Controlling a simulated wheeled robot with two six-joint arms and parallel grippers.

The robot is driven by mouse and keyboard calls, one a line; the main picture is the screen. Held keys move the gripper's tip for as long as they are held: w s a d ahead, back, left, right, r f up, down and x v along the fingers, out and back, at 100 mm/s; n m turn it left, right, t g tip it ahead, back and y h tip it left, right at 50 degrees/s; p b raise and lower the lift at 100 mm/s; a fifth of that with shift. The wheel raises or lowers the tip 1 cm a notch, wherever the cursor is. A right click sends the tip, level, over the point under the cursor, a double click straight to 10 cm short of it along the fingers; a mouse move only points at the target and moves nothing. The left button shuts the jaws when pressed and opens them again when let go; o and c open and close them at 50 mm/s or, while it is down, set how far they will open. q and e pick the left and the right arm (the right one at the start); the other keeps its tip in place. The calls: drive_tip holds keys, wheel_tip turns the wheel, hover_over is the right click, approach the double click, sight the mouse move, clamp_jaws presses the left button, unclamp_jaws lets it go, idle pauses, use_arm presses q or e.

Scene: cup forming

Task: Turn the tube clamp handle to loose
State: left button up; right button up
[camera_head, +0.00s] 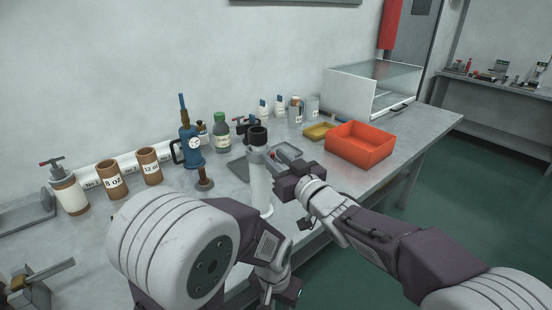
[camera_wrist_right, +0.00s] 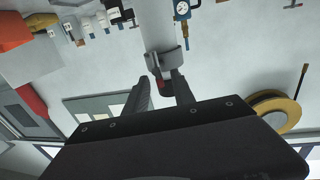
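A pale upright tube (camera_head: 260,185) with a dark top stands near the table's front edge in the head view. In the right wrist view the tube (camera_wrist_right: 154,28) carries a grey clamp (camera_wrist_right: 166,60) around it, with a small dark and red handle (camera_wrist_right: 164,84) sticking out. My right gripper (camera_head: 275,157) is beside the tube's upper part. In the right wrist view its two fingers (camera_wrist_right: 162,96) are apart, with the handle between or just in front of them; contact cannot be told. My left gripper (camera_head: 284,287) is low in front of the table, its fingers hidden.
An orange bin (camera_head: 360,144) and a small yellow tray (camera_head: 319,131) lie right of the tube. A blue pump with a gauge (camera_head: 188,145), a green-capped bottle (camera_head: 221,130) and brown labelled cups (camera_head: 108,179) stand left and behind. A glass-sided case (camera_head: 372,88) is at the back right.

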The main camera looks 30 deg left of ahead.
clamp_jaws()
drive_tip(key=shift+f, duration=0.1)
drive_tip(key=shift+s+a+f+n+g+y+b, duration=0.1)
drive_tip(key=shift+s+f+n+g+y+b, duration=0.35)
drive_tip(key=shift+n+b, duration=2.55)
drive_tip(key=shift+a+f+n+g+y+b, duration=0.1)
drive_tip(key=shift+f+n+g+y+b, duration=0.45)
drive_tip(key=shift+n+b, duration=2.45)
drive_tip(key=shift+s+a+f+n+g+y+b, duration=0.2)
drive_tip(key=shift+n+y+b, duration=0.6)
drive_tip(key=shift+n+b, duration=2.2)
drive_tip(key=shift+d+r+n+p, duration=0.15)
drive_tip(key=shift+n+p, duration=0.85)
drive_tip(key=shift+n, duration=0.2)
